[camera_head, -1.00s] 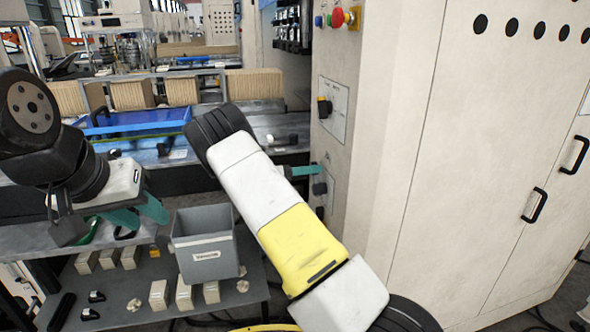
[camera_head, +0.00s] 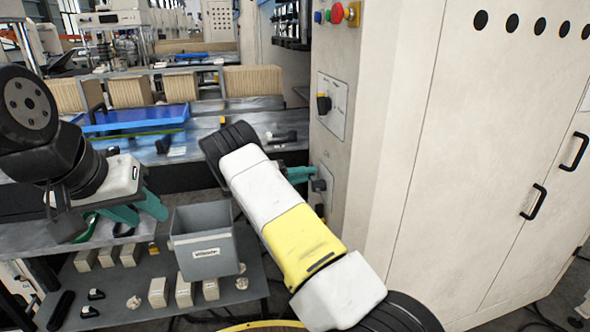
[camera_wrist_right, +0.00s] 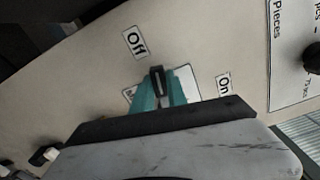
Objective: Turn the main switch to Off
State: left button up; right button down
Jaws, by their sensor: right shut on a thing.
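The main switch (camera_wrist_right: 157,82) is a small dark knob on the cream cabinet side. In the right wrist view it sits between my right gripper's teal fingers (camera_wrist_right: 160,92), which are shut on it. The Off label (camera_wrist_right: 134,42) is up and left of the knob, and the On label (camera_wrist_right: 223,84) is to its right. The knob's exact angle is hard to tell. In the head view my right gripper (camera_head: 302,174) reaches the lower switch plate (camera_head: 327,189), partly hidden by my arm. My left gripper (camera_head: 138,210) is open and empty above the lower shelf.
Higher up are a red button (camera_head: 337,12) and other coloured buttons. A grey bin (camera_head: 204,243) stands on the shelf at left. A blue tray (camera_head: 133,118) lies on the machine bed behind.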

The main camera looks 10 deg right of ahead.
jog(key=shift+w+f+n, duration=0.1)
jog(key=shift+f+n, duration=0.55)
jog(key=shift+n, duration=0.45)
jog(key=shift+f, duration=0.1)
jog(key=c, duration=1.3)
grip_release()
jog(key=shift+a, duration=0.15)
jog(key=a, duration=0.7)
jog(key=shift+a, duration=0.3)
jog(key=shift+a, duration=0.15)
